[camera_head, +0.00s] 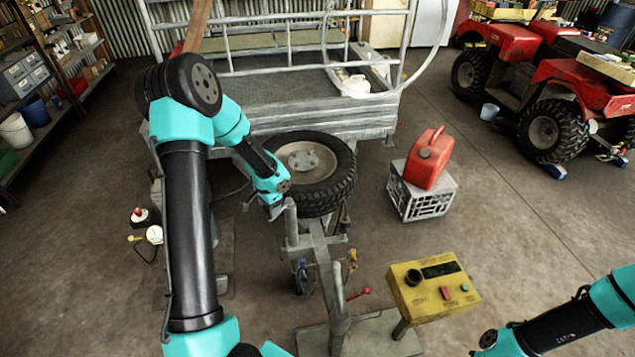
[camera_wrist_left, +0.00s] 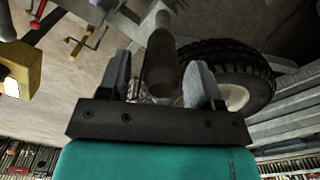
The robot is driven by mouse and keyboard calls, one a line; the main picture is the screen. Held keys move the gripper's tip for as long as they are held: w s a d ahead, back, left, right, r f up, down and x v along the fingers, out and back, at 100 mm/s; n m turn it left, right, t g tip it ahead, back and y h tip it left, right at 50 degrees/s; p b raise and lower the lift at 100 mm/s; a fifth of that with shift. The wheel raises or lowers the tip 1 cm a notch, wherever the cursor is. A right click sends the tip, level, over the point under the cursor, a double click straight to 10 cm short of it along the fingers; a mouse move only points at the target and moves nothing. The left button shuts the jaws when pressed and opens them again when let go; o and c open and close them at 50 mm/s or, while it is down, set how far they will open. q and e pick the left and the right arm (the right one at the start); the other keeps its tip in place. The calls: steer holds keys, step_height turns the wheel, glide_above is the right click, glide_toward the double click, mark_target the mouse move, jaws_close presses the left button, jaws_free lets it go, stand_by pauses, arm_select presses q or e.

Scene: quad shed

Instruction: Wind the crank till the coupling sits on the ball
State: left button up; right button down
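My left gripper (camera_head: 276,210) is at the top of a grey upright post (camera_head: 291,226) beside the spare wheel. In the left wrist view the gripper (camera_wrist_left: 160,72) has its fingers apart, one on each side of a dark grey cylinder (camera_wrist_left: 160,62), with gaps visible. I cannot tell whether this cylinder is the crank's handle. The grey trailer drawbar (camera_head: 322,246) reaches toward me, with a grey tube (camera_head: 338,305) at its near end. The coupling and ball cannot be told apart there. My right arm shows at lower right, its gripper out of frame.
The spare tyre (camera_head: 340,183) is close to the left gripper. A yellow control box (camera_head: 433,287) stands right of the drawbar. A red fuel can (camera_head: 430,157) sits on a grey crate (camera_head: 408,196). A red quad (camera_head: 560,95) is at upper right. Open floor lies between.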

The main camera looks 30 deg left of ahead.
arm_select(q)
steer(key=shift+o, duration=0.3)
steer(key=shift+r, duration=4.95)
steer(key=shift+d, duration=0.1)
steer(key=s+d+f+n+h, duration=0.2)
steer(key=s+d+f, duration=0.5)
steer(key=d, duration=0.6)
steer(key=s+d+f+n+h, duration=0.1)
steer(key=s+d+f+n, duration=0.2)
steer(key=s+d+f, duration=0.4)
steer(key=d+f, duration=0.5)
steer(key=d, duration=0.1)
steer(key=shift+s+d+f+n+t+h, duration=0.2)
steer(key=shift+f+n+t+h, duration=0.1)
steer(key=shift+t+h, duration=0.1)
